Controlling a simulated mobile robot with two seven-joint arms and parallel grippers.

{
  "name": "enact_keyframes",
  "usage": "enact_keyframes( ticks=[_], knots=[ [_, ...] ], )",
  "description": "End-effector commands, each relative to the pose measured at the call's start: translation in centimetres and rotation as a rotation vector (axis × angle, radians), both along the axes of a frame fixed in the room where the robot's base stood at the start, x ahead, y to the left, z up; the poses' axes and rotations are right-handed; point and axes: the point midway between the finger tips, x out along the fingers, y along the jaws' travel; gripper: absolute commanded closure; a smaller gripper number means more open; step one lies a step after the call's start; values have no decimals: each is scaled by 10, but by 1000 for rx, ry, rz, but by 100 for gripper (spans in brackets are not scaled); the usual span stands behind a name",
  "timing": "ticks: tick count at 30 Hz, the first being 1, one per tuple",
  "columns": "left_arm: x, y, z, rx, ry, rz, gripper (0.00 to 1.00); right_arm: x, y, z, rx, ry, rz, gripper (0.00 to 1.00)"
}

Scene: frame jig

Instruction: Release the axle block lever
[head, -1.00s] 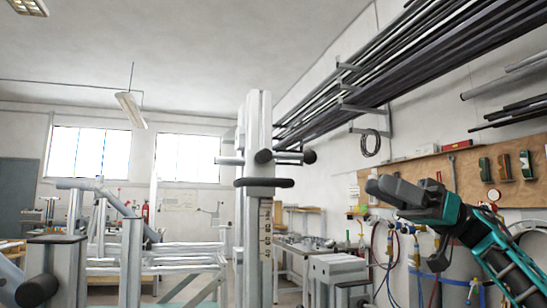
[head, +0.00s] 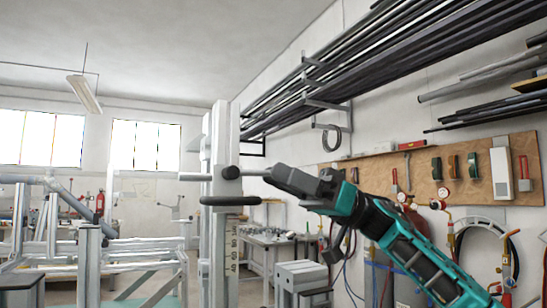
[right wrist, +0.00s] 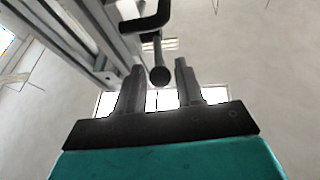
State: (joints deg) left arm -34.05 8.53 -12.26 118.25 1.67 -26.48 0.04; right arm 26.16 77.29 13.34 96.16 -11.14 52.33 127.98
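A tall pale metal post (head: 218,130) stands left of centre in the head view. A thin lever rod (head: 254,173) sticks out from it to the right, beside a dark round knob (head: 231,172). A dark bar handle (head: 230,201) sits just below. My right gripper (head: 274,176) is at the rod's outer end and hides its tip. In the right wrist view, the gripper's two fingers (right wrist: 160,68) are apart, with the lever's dark ball knob (right wrist: 160,76) showing between them. I cannot tell whether they touch it. My left gripper is not in view.
A grey block stand (head: 303,277) is right of the post, below my right arm. A pale frame (head: 130,250) fills the lower left. A tool board (head: 445,175) hangs on the right wall, under racks of long bars (head: 350,70).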

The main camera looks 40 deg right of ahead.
Motion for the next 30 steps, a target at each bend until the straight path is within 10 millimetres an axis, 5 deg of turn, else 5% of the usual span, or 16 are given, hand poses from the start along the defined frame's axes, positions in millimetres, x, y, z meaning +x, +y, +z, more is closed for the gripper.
enact_keyframes(
  ticks=[16, 27, 30],
  knots=[
    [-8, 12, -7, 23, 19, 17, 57, 8, 16, 7, 1, 0, 0, 63],
    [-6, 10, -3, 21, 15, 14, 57, 8, 16, 7, 1, 0, 0, 98],
    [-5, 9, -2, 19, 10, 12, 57, 8, 16, 7, 1, 0, 0, 100]
  ],
)
